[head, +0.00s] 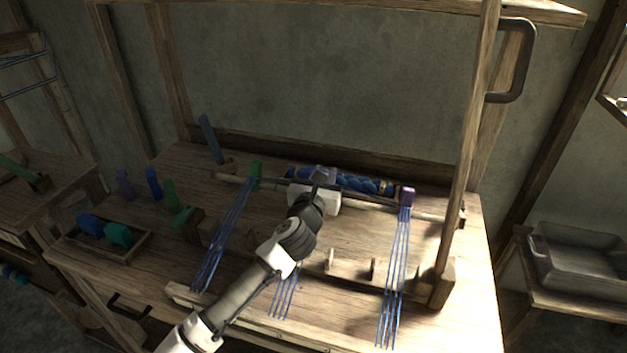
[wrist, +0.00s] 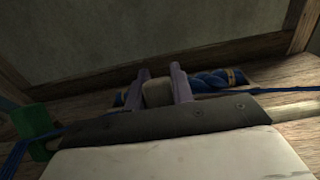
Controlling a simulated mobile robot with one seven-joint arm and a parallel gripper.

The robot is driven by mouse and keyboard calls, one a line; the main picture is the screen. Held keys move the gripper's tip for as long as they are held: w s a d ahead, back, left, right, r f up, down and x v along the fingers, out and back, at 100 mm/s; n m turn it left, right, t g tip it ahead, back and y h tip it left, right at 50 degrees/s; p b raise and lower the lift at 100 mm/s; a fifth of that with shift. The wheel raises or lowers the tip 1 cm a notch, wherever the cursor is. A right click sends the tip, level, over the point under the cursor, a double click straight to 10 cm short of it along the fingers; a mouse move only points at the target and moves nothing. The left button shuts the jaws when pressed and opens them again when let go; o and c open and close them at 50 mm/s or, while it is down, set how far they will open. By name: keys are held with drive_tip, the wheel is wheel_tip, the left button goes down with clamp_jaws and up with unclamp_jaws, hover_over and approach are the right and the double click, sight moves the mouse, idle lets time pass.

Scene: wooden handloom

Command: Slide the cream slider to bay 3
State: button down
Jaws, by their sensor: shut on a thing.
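The cream slider (head: 329,205) is a pale block on a wooden rod (head: 367,204) across the loom, between a green slider (head: 255,171) on the left and a purple slider (head: 407,195) on the right. My gripper (head: 322,179) reaches over it from the front. The green slider (wrist: 40,132) shows at the left there. My arm hides part of the slider and the middle threads. I see no bay numbers.
Blue threads hang in bundles at left (head: 222,245), middle (head: 285,298) and right (head: 395,280). A blue rope roll (head: 362,184) lies behind the rod. Wooden blocks (head: 378,269) stand along the front right. A tall post (head: 465,150) rises at right. The rod between cream and purple sliders looks clear.

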drive_tip(key=shift+s+d, duration=0.2)
drive_tip(key=shift+d, duration=0.45)
drive_tip(key=c, duration=1.2)
unclamp_jaws()
drive_tip(key=b+v, duration=0.4)
drive_tip(key=v, duration=1)
